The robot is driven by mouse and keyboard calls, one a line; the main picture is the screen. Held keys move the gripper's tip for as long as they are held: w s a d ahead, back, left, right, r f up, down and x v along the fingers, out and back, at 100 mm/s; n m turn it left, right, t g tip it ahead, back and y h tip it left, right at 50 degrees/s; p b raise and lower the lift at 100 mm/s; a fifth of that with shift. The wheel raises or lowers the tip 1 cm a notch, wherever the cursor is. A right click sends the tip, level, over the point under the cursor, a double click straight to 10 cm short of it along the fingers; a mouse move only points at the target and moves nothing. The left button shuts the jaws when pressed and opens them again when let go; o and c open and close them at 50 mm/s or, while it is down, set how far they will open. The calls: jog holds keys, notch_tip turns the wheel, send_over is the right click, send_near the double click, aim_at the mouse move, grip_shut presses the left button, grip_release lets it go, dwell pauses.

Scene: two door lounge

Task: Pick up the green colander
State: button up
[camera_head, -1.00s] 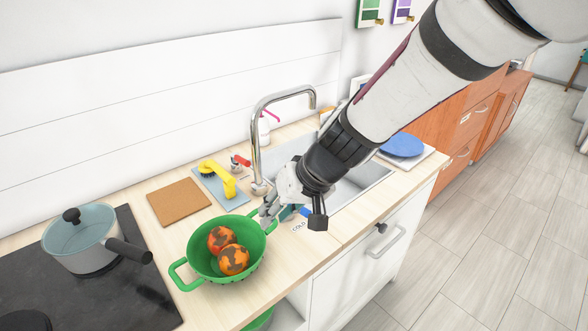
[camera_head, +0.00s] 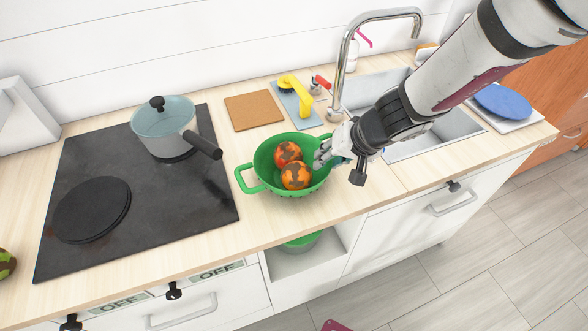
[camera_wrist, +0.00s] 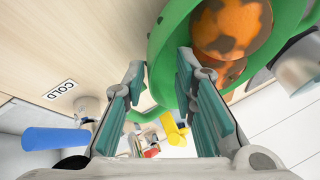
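The green colander (camera_head: 262,186) stands on the wooden counter, right of the stove. Two orange fruits with dark patches (camera_head: 288,154) (camera_head: 295,176) lie in it. Its left handle shows; the right one is mostly hidden by my gripper. My gripper (camera_head: 323,153) is at the colander's right rim. In the wrist view, the fingers of my gripper (camera_wrist: 161,66) are spread apart, with the colander (camera_wrist: 163,68) wall showing between and beyond the tips. The right finger overlaps the bowl. I cannot tell whether either finger touches it.
A lidded pot (camera_head: 165,130) stands on the black stove (camera_head: 140,225) at left. Behind the colander are a brown board (camera_head: 253,110) and a yellow brush (camera_head: 295,92). The tap (camera_head: 345,65) and sink (camera_head: 440,130) are at right. An open shelf below holds another green item (camera_head: 301,242).

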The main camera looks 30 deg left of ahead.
jog(key=shift+x, duration=1.5)
jog(key=shift+c, duration=0.3)
grip_shut()
jog(key=shift+r, duration=0.2)
